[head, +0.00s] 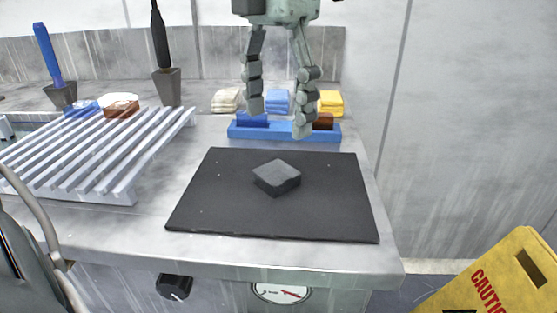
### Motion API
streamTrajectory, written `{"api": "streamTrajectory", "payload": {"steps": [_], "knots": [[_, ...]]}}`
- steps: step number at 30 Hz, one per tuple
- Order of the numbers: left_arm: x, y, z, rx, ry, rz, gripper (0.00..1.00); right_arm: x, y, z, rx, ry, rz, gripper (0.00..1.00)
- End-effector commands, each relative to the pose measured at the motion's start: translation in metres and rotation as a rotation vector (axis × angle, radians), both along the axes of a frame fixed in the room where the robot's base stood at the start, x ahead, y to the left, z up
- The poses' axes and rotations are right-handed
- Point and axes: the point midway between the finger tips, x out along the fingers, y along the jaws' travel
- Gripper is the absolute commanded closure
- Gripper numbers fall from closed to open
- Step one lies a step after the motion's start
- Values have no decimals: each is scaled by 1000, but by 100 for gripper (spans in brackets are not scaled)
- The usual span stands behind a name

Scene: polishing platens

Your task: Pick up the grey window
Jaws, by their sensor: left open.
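The grey window appears to be the small square grey block (277,177) with dark sides, lying flat on a black mat (225,212) in the middle of the counter. My left gripper (278,122) hangs down from the top of the head view, with its two fingers spread apart and nothing between them. It shows above the block in the picture, in front of the blue tray, apart from the block. The block is fully visible. My right gripper is not in view.
A blue tray (285,133) with blue and brown blocks stands behind the mat. Folded cloths in beige (227,100), blue (278,101) and yellow (330,103) lie behind it. A slatted rack (95,150) stands left. A yellow caution sign (500,275) stands right of the counter.

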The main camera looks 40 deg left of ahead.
Motion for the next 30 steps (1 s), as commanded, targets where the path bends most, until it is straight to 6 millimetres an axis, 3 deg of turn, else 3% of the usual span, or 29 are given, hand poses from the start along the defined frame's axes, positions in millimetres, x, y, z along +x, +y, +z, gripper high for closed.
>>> {"api": "streamTrajectory", "payload": {"steps": [18,26,30], "knots": [[-3,-5,-74,-1,2,1,33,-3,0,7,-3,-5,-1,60],[-3,-5,-76,-1,-1,2,33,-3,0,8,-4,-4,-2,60],[-3,-5,-76,-1,-1,2,49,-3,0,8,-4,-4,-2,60]]}}
